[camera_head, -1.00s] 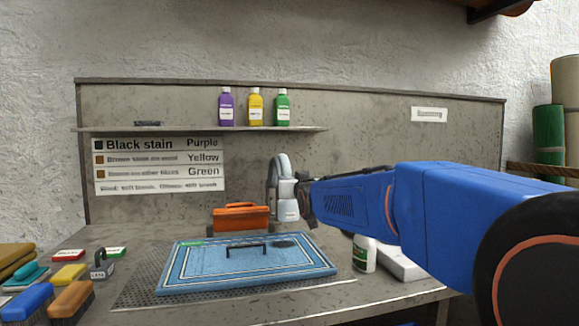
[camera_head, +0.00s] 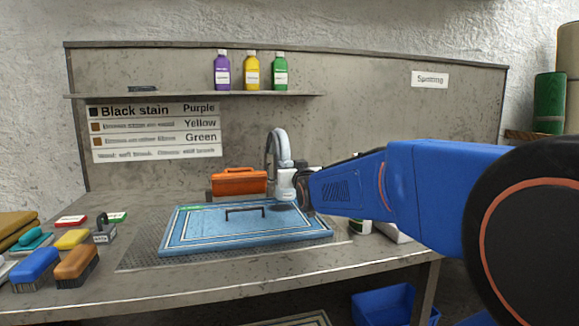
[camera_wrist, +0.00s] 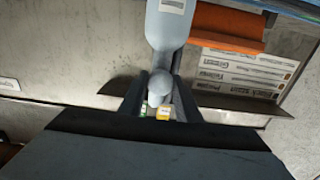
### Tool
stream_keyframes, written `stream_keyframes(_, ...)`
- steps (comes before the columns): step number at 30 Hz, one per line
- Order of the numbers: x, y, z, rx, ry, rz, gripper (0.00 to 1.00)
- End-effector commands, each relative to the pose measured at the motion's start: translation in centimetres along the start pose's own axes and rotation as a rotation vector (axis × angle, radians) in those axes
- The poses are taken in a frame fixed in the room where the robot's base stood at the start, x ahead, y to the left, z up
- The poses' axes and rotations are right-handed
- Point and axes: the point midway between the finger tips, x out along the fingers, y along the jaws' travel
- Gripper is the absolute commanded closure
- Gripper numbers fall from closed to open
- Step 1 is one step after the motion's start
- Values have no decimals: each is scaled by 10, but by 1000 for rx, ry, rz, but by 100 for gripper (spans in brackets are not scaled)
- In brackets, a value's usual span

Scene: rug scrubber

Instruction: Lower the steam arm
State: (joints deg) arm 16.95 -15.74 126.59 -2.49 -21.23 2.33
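The steam arm (camera_head: 278,146) is a grey curved pipe with a white head, behind the far right part of the blue rug (camera_head: 190,238). The head overlaps the rug's far edge in the picture; I cannot tell whether they touch. My gripper (camera_head: 303,188) is at the right side of the head. In the wrist view, the fingers of my gripper (camera_wrist: 161,95) lie close on both sides of a rounded grey knob of the steam arm (camera_wrist: 160,80). It appears shut on this part. My arm hides the area right of the head.
An orange box (camera_head: 238,182) stands behind the rug. Brushes and small blocks, including a blue brush (camera_head: 36,264), lie at the left. Purple, yellow and green bottles (camera_head: 252,72) stand on the shelf (camera_head: 180,96). A blue bin (camera_head: 385,304) is below the bench at right.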

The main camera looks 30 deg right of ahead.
Motion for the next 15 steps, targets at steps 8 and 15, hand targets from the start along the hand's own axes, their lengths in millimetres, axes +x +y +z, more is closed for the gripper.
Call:
stream_keyframes(8, 0, 0, 5, 0, -9, 0, 53)
stream_keyframes(15, -7, 0, 3, 0, -6, 0, 53)
